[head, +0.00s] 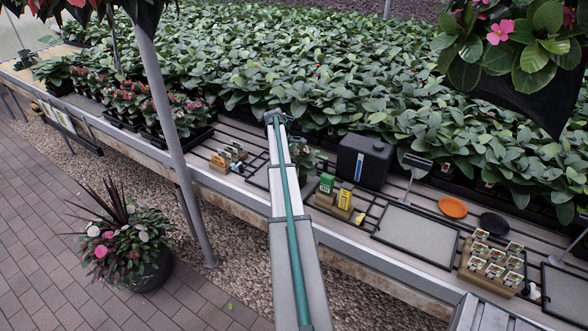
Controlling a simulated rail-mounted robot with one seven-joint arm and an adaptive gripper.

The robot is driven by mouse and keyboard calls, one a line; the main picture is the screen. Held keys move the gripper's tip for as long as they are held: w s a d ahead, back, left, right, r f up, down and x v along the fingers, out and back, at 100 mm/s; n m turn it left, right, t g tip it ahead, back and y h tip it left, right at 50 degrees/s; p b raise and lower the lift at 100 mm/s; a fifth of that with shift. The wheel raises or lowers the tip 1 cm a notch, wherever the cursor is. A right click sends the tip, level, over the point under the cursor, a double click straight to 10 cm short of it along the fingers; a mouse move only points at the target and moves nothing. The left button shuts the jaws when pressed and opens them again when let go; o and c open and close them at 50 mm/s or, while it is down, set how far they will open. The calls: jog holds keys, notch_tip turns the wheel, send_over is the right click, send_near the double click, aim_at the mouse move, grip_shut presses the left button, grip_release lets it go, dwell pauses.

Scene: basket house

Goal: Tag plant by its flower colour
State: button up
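My arm reaches from the bottom middle over the bench (340,230), and its far end is near the large leafy plants. My gripper cannot be made out; it seems hidden behind the arm. A small leafy potted plant (305,157) stands just right of the arm, partly covered by it; its flower colour is not clear. A wooden block (487,283) at the right holds several white picture tags (495,254). A smaller wooden holder (220,166) left of the arm holds small orange and dark pieces, too small to identify.
A grey tray (415,235) is empty. A post (172,120) rises at left.

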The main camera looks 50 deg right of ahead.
jog(key=d+v, duration=0.1)
jog(key=v, duration=1)
jog(key=a+f, duration=2.1)
jog(key=a, duration=0.2)
jog(key=s+a+f, duration=0.4)
jog(key=a+f, duration=0.2)
jog(key=a, duration=0.3)
jog(key=s+a+f, duration=0.4)
jog(key=a+f, duration=0.2)
jog(key=a, duration=0.3)
jog(key=s+a+f+g, duration=0.1)
jog(key=s+a+f, duration=0.3)
jog(key=s+a, duration=0.3)
jog(key=s+a+f, duration=0.4)
jog(key=s+a, duration=0.3)
jog(key=a, duration=0.1)
jog(key=s+a, duration=0.4)
jog(key=s, duration=0.5)
jog(key=s+a+f+m+g, duration=0.1)
jog(key=s+a, duration=0.4)
jog(key=s, duration=0.4)
jog(key=shift+a+y+b, duration=0.15)
jog(key=shift+y+b, duration=0.15)
jog(key=shift+b, duration=0.05)
jog(key=shift+o, duration=0.3)
